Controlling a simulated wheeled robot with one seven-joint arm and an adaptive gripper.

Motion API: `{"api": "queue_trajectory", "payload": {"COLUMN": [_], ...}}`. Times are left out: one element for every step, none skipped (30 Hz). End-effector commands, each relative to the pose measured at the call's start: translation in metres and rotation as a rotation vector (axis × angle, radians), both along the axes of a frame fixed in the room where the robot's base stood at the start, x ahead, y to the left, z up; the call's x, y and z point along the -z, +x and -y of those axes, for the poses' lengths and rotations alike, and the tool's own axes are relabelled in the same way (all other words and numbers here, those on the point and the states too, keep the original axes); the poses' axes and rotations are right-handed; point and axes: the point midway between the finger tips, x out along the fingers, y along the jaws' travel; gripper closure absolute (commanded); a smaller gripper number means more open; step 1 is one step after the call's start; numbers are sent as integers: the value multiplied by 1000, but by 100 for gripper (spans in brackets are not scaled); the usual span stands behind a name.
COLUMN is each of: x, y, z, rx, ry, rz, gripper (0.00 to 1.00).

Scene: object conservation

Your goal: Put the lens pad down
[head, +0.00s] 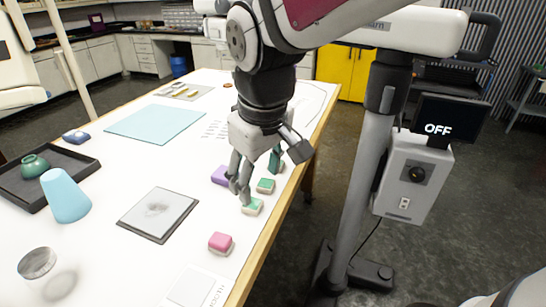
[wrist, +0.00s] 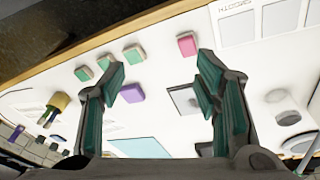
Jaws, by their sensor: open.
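Small pads with coloured tops and pale bases lie on the white table near its right edge; I cannot tell which is the lens pad. In the head view there are a green pad (head: 265,186), another green pad (head: 253,208), a pink pad (head: 220,242) and a purple pad (head: 220,175). The wrist view shows three green pads, one here (wrist: 134,53), plus the pink pad (wrist: 187,44) and purple pad (wrist: 130,92). My gripper (head: 262,178) is open above this group, its fingers (wrist: 162,72) wide apart with nothing between them.
A grey framed plate (head: 157,212) lies left of the pads. A blue tumbler (head: 65,196), a dark tray (head: 30,190) with a green bowl (head: 35,167) and a round lidded dish (head: 37,262) stand further left. A pale blue mat (head: 155,122) lies behind. A control box (head: 412,175) reads OFF.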

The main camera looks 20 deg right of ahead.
Motion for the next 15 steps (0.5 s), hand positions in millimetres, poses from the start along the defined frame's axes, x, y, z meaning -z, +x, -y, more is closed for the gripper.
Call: {"api": "queue_trajectory", "payload": {"x": [-11, -16, -22, -26, -29, -33, -34, -36, -38, -39, -40, -40, -41, -41, -41], "y": [-14, -22, -32, -39, -47, -57, -64, -70, -78, -83, -87, -93, -96, -98, -101], "z": [9, 13, 19, 23, 26, 31, 34, 36, 39, 41, 43, 45, 46, 47, 47], "rx": [49, 79, 115, 144, 170, 204, 229, 252, 277, 295, 310, 329, 341, 350, 359], "ry": [12, 21, 33, 43, 53, 67, 78, 87, 99, 109, 116, 126, 132, 137, 143], "rz": [40, 57, 81, 98, 114, 138, 151, 166, 182, 195, 205, 216, 224, 230, 235], "gripper": [43, 43, 43, 43, 43, 43, 43, 43, 43, 43, 43, 43, 43, 43, 43]}}
